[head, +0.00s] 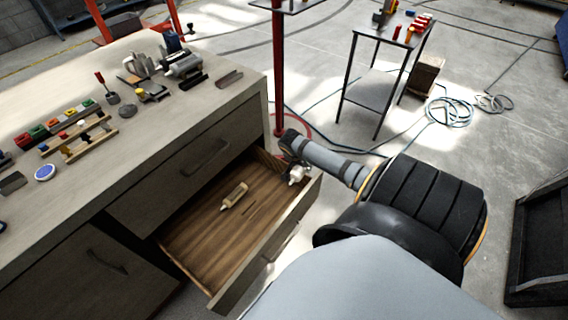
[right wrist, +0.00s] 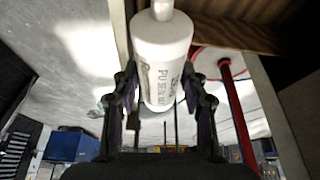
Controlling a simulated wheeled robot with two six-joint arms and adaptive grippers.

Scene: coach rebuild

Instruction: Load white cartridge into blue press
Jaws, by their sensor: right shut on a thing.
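The white cartridge (right wrist: 162,55) is printed with dark lettering and sits between the fingers of my right gripper (right wrist: 160,110), which is shut on it. In the head view the white cartridge (head: 297,174) shows small at the end of my right arm, over the back right corner of an open drawer. My right gripper (head: 288,163) is partly hidden there. A blue upright part (head: 171,43) stands at the far end of the workbench beside grey machines; I cannot tell for sure that it is the blue press. My left gripper is not in view.
The open wooden drawer (head: 190,245) holds a beige tube (head: 234,195). The workbench (head: 150,135) carries a grey vise-like machine (head: 183,65), racks of coloured parts and small tools. A red post (head: 278,80) rises behind the drawer. A small metal table (head: 375,88) stands beyond, near coiled hoses.

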